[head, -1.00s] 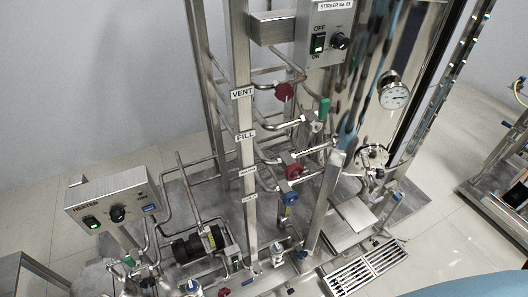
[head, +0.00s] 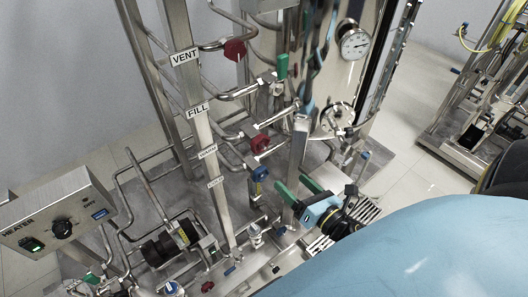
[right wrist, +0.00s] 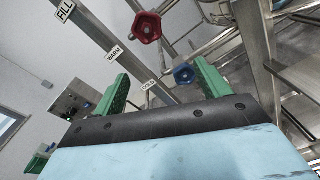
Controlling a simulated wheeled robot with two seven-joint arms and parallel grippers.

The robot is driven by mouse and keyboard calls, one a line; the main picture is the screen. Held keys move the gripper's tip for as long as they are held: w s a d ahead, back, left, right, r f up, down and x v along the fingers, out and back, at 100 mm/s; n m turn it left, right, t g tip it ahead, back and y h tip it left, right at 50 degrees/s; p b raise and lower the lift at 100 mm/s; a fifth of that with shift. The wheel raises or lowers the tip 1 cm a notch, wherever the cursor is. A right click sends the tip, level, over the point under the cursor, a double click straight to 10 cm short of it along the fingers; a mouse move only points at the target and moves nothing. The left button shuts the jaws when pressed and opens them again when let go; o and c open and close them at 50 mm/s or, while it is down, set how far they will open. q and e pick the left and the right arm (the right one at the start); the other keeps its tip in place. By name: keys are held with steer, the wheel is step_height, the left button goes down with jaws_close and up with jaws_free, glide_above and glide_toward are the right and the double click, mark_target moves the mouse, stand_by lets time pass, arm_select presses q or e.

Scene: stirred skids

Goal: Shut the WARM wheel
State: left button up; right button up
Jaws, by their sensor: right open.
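The WARM wheel is a red handwheel (head: 260,144) on a pipe to the right of the WARM label (head: 207,152). In the right wrist view the red wheel (right wrist: 147,27) is at top centre, above the gripper, beside the WARM label (right wrist: 114,52). My right gripper (head: 299,189) is open and empty, its green fingers apart, below and right of the red wheel and not touching it. In the right wrist view the gripper's fingers (right wrist: 162,86) frame the space below the wheel. My left gripper is not in view.
A blue wheel (head: 259,173) sits just below the red one, near the right gripper; it also shows near the right finger in the wrist view (right wrist: 184,74). Another red wheel (head: 235,50) is by VENT, a green handle (head: 281,68) by FILL. A steel post (head: 299,150) stands close right.

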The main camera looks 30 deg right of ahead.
mark_target(262, 146)
steer(key=w+r+n, duration=0.1)
steer(key=w, duration=0.3)
steer(key=w+r+n+p, duration=0.1)
steer(key=w, duration=0.3)
steer(key=w+r, duration=0.1)
steer(key=w, duration=0.3)
steer(key=shift+w+a+n+t, duration=0.2)
steer(key=shift+a+n+t, duration=0.1)
steer(key=shift+a+n, duration=0.1)
steer(key=shift+w+p, duration=0.3)
steer(key=shift+w, duration=0.15)
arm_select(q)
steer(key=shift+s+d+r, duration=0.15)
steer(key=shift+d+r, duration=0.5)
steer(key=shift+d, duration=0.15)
arm_select(e)
steer(key=c, duration=1)
steer(key=shift+o, duration=0.2)
steer(key=shift+y, duration=0.3)
